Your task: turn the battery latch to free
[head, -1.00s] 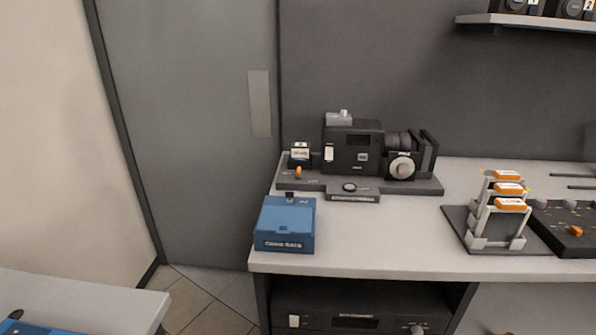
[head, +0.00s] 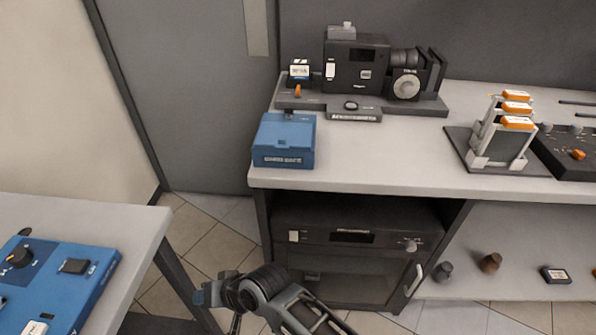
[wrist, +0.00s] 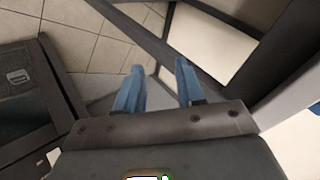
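The battery (head: 299,72), a small dark block with a white label, stands at the left end of the dark camera base on the bench. A small orange lever (head: 297,91), which looks like the battery latch, sits just in front of it and points roughly upright. The black camera (head: 355,68) stands to the right of both. My gripper (wrist: 158,75) shows two blue fingers apart with nothing between them in the wrist view. In the head view my arm is low at the bottom, well below and in front of the bench top, far from the latch.
A blue box (head: 284,142) sits at the bench's front left corner, in front of the latch. A rack with orange-topped pieces (head: 500,135) stands to the right. A dark cabinet (head: 350,250) is under the bench. A side table (head: 135,222) with a blue panel is at left.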

